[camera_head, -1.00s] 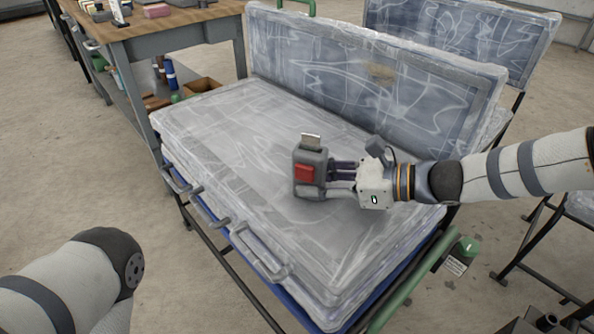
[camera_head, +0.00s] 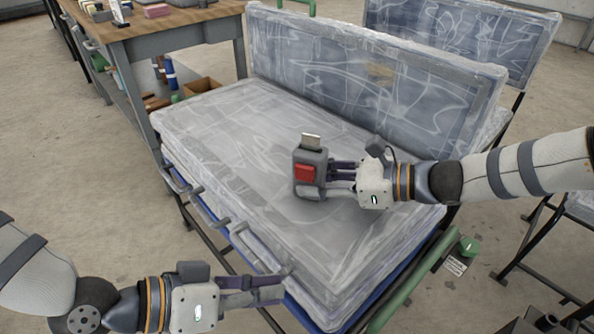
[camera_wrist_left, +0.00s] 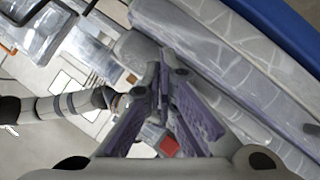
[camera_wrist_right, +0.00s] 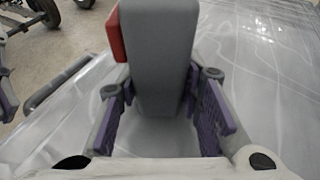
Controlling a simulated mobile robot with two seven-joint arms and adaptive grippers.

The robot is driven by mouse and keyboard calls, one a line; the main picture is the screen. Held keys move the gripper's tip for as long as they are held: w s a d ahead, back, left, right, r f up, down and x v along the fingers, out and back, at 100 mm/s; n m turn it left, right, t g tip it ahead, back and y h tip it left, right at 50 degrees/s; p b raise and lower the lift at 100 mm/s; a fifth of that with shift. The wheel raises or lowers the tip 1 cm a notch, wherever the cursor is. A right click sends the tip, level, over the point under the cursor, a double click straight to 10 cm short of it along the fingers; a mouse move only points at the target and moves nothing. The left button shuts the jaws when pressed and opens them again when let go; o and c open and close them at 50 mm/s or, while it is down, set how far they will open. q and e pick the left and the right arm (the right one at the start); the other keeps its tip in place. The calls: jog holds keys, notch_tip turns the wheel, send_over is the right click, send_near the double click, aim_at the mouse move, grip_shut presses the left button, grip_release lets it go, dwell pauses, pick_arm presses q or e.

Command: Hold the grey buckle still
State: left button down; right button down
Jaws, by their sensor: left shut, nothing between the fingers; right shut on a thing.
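The grey buckle (camera_head: 310,158) has a red button and a metal tongue standing out of its top. It is upright over the plastic-wrapped seat cushion (camera_head: 215,120). My right gripper (camera_head: 335,180) is shut on the buckle from the right; the right wrist view shows the buckle's grey body (camera_wrist_right: 157,50) between the purple finger pads. My left gripper (camera_head: 284,287) is shut and empty at the cushion's front edge, lower left of the buckle. The left wrist view shows its fingers (camera_wrist_left: 160,85) together, with the red button (camera_wrist_left: 169,147) beyond them.
The wrapped backrest (camera_head: 370,85) rises behind the cushion. Grey handles (camera_head: 262,250) run along the cushion's front side. A wooden-topped workbench (camera_head: 170,25) stands at the back left. The cushion's top left of the buckle is clear.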

aim_at(305, 173)
pick_arm(q)
jog(key=w+r, duration=0.1)
jog(key=r, duration=0.1)
jog(key=w+r+m+t+h, duration=0.1)
jog(key=r, duration=0.1)
jog(key=w+r+m, duration=0.1)
jog(key=w+r, duration=0.1)
jog(key=r, duration=0.1)
jog(key=shift+t+h, duration=0.3)
jog(key=shift+w+d+r, duration=0.1)
jog(key=shift+w+r, duration=0.05)
jog(key=shift+w, duration=0.15)
jog(key=w+d, duration=0.1)
jog(key=w, duration=0.4)
jog(key=w+d, duration=0.1)
jog(key=w, duration=0.2)
jog(key=shift+d, duration=0.35)
jog(key=shift+w+d, duration=0.15)
jog(key=shift+w, duration=0.25)
jog(key=shift+w, duration=0.25)
jog(key=shift+s, duration=0.7)
